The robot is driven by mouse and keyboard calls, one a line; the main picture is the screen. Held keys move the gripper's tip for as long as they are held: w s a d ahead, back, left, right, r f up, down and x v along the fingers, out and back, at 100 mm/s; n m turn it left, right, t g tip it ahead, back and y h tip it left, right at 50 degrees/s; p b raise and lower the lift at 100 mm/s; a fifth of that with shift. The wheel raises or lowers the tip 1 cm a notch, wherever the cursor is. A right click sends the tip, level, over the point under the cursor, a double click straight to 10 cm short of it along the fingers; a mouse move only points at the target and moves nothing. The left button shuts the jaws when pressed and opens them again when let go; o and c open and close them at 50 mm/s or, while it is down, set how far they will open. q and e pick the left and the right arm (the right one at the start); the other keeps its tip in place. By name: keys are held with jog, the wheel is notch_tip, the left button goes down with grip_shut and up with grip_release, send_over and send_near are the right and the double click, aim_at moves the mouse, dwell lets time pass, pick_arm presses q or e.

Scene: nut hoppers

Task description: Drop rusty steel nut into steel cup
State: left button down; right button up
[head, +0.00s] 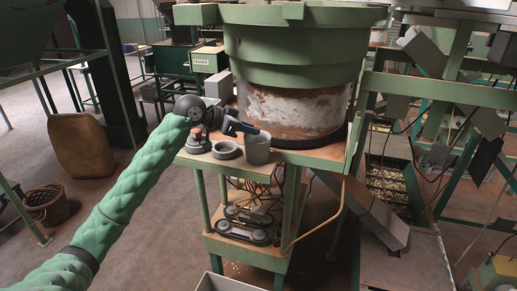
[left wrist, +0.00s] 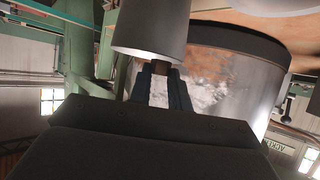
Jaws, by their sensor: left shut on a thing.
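The steel cup (head: 257,150) is a grey cylinder standing upright on the green-edged table, in front of the large hopper. My left gripper (head: 246,128) is just above the cup's rim, reaching in from the left. In the left wrist view its two dark fingers (left wrist: 161,80) are shut on a small brownish piece, the rusty steel nut (left wrist: 160,68), mostly hidden between the fingertips. The cup also shows in the left wrist view (left wrist: 152,28), close beyond the fingertips. The inside of the cup is not visible. My right gripper is not in view.
A low grey round dish (head: 226,151) stands left of the cup, with another small item (head: 198,145) partly behind my gripper. The green and rusty hopper (head: 295,105) stands close behind the cup. The table's front edge is near.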

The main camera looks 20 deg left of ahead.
pick_arm(q)
jog(key=shift+s+a, duration=0.1)
jog(key=shift+a, duration=0.05)
jog(key=shift+f, duration=0.1)
jog(key=c, duration=1.4)
grip_release()
jog(key=shift+o, duration=0.8)
